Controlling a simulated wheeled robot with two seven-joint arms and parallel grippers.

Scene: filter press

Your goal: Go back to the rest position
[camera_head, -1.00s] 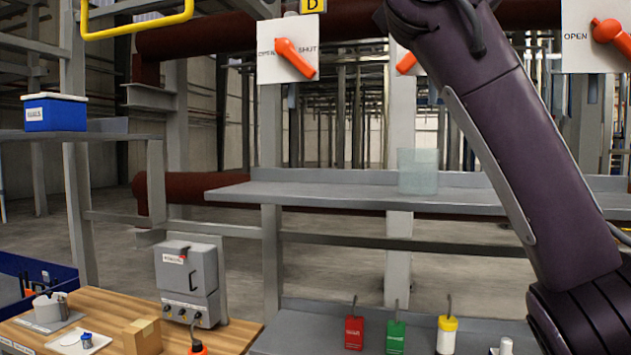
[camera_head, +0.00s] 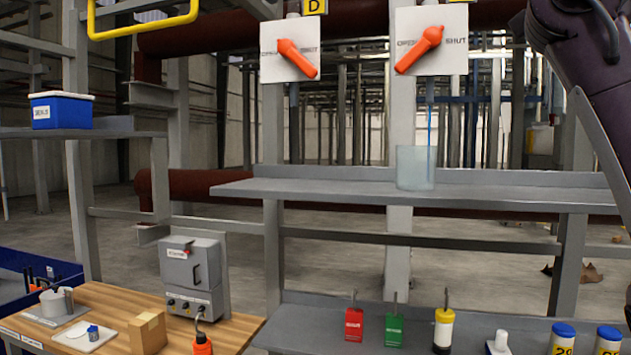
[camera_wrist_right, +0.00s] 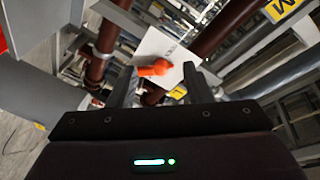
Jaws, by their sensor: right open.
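My right arm (camera_head: 590,75) shows at the upper right edge of the head view; its gripper is outside that view. In the right wrist view my right gripper (camera_wrist_right: 157,88) is open, its two dark fingers apart with nothing between them. Beyond the fingers, apart from them, is an orange valve handle (camera_wrist_right: 156,68) on a white plate. My left gripper is not in view. In the head view an orange handle (camera_head: 420,50) lies slanted on its plate toward the OPEN side. A thin blue stream (camera_head: 430,125) runs below it into a clear beaker (camera_head: 415,168).
A grey shelf (camera_head: 300,190) spans the middle. Another orange handle (camera_head: 297,58) is to the left. Red, green and yellow-topped items (camera_head: 443,330) stand on the lower shelf. A wooden bench (camera_head: 110,300) holds a grey box (camera_head: 192,275). A yellow rail (camera_head: 145,28) hangs at upper left.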

